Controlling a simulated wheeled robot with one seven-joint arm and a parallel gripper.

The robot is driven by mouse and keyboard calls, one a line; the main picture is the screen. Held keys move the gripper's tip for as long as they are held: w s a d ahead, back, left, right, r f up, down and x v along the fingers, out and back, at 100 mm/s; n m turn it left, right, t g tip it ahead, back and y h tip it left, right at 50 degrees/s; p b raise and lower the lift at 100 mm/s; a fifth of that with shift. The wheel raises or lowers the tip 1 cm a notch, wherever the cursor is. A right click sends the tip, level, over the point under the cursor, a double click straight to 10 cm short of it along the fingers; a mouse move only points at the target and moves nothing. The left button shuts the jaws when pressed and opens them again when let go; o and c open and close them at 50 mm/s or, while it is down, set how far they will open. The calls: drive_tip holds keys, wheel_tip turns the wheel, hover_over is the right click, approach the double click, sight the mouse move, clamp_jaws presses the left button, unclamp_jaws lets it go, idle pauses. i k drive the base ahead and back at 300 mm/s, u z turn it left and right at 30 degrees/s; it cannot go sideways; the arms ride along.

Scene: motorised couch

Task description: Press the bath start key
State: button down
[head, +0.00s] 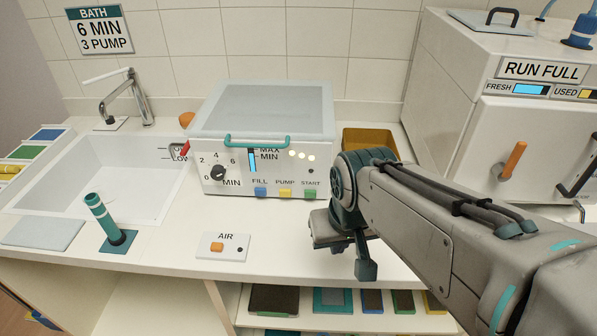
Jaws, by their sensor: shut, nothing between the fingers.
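The bath unit (200,155) is a white box with a grey lid and teal handle on the counter. A black minute dial (218,172) and a blue level gauge (252,160) sit above. Three small pale-yellow lights (301,155) glow; a small dot below them is dark. My gripper (364,268) is shut and empty, right of and nearer than the start key, apart from it.
A wall sign (99,30) reads BATH 6 MIN 3 PUMP. A sink (95,190) and tap (125,98) are left. An AIR switch plate (223,247) and teal post (108,220) stand in front. A mustard tray (370,142) and large white machine (535,140) are right.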

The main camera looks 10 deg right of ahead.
sight(308, 193)
drive_tip(key=k, duration=1.25)
drive_tip(key=z, duration=0.1)
drive_tip(key=i, duration=0.8)
drive_tip(key=z, duration=0.35)
